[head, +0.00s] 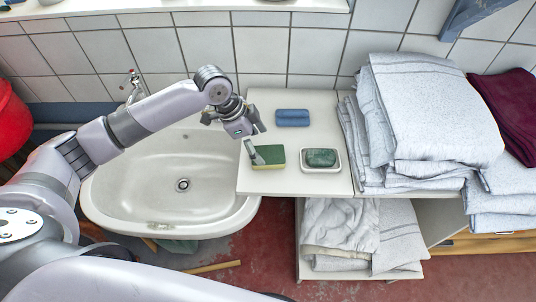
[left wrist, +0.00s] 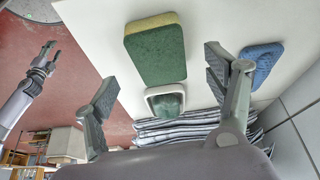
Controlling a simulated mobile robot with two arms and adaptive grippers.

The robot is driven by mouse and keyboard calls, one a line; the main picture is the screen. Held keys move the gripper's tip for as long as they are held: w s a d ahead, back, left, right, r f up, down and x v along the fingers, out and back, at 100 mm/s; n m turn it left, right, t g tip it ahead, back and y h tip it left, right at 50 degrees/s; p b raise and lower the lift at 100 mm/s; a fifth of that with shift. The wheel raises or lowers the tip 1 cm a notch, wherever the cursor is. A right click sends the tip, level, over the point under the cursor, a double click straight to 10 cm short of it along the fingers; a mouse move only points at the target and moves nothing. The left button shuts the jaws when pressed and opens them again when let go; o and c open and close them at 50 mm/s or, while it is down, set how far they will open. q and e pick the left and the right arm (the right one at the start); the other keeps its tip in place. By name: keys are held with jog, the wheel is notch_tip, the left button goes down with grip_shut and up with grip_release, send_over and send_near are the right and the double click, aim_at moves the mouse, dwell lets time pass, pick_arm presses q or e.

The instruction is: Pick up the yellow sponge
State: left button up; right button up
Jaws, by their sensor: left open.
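The yellow sponge (head: 268,157) has a green scouring layer on top and a yellow side. It lies flat near the left front of the white counter, beside the basin. In the left wrist view the sponge (left wrist: 155,50) is in full sight, apart from the fingers. My left gripper (head: 256,142) is open and empty, just above and behind the sponge; one finger overlaps its left end in the head view. Both left fingers (left wrist: 160,82) show spread in the left wrist view. My right gripper (left wrist: 51,50) shows small at the left of that view, its fingers apart over the floor.
A white dish with green soap (head: 320,158) stands right of the sponge. Folded towels (head: 430,110) stack up on the right. The washbasin (head: 150,195) is left, the tiled wall (head: 300,45) behind.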

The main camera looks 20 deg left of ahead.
aim_at(266, 154)
pick_arm(q)
jog(key=p+x, duration=0.1)
jog(key=x, duration=0.4)
jog(key=shift+d+r+p, duration=0.1)
jog(key=shift+d+p, duration=0.05)
jog(key=shift+p, duration=0.15)
pick_arm(e)
jog(key=s, duration=0.1)
jog(key=s+r, duration=0.1)
jog(key=shift+s+d+r, duration=0.1)
jog(key=shift+s+r, duration=0.2)
jog(key=shift+s, duration=0.1)
jog(key=shift+w, duration=0.1)
jog(key=shift+w+r, duration=0.15)
jog(key=shift+w, duration=0.2)
pick_arm(q)
jog(key=shift+f, duration=0.3)
jog(key=shift+c, duration=0.3)
jog(key=c, duration=0.8)
